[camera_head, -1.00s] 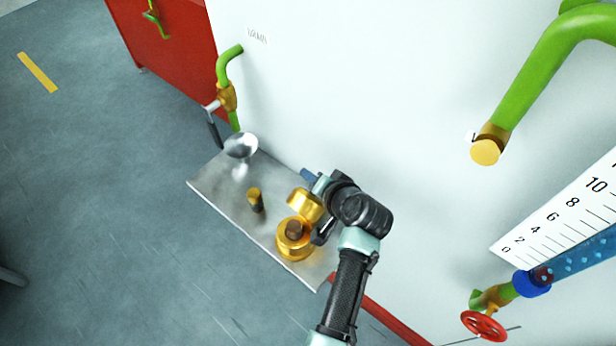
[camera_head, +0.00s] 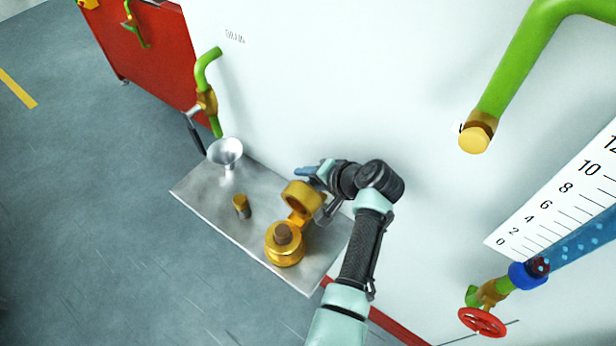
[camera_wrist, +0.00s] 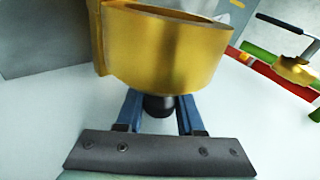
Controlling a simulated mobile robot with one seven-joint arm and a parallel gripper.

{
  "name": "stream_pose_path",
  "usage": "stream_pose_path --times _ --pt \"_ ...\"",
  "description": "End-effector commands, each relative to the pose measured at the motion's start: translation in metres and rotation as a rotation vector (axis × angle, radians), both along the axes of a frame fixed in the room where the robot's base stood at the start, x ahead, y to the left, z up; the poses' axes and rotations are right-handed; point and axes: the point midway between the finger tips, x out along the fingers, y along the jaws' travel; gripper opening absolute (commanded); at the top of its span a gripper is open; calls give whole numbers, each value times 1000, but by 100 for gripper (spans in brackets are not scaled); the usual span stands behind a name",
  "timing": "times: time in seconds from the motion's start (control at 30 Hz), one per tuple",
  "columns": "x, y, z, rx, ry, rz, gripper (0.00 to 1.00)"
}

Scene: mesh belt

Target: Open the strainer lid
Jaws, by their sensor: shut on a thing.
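The brass strainer (camera_head: 285,250) stands on the metal shelf, with a dark brown round piece (camera_head: 283,234) in its top opening. Its brass lid (camera_head: 302,199) is tilted up on the hinge, away from the opening, toward the wall. My gripper (camera_head: 312,174) is behind the lid on the wall side. In the wrist view the lid (camera_wrist: 165,50) fills the upper middle. The blue fingers of my gripper (camera_wrist: 160,108) are shut on a dark knob (camera_wrist: 159,105) below the lid's rim; the tips are partly hidden by the lid.
The metal shelf (camera_head: 205,192) also carries a silver funnel (camera_head: 226,152) and a small brass-topped cylinder (camera_head: 241,206). A green drain pipe (camera_head: 207,70) with a brass valve is above the funnel. The white wall stands close behind my gripper.

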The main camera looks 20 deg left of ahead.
Motion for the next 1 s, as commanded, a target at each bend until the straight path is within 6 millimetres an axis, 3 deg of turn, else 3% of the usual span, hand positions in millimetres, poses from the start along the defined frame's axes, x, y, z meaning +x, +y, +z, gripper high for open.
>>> stream_pose_path --times 0.23,0.27,0.4,0.77,1.0 --pt "-4 -1 -7 -6 12 0 0" --pt "-4 -1 -7 -6 13 1 38" --pt "-3 -1 -6 -5 11 1 63" --pt "-2 -2 -2 -3 5 0 66" --pt "-12 -20 18 -3 2 -3 66"
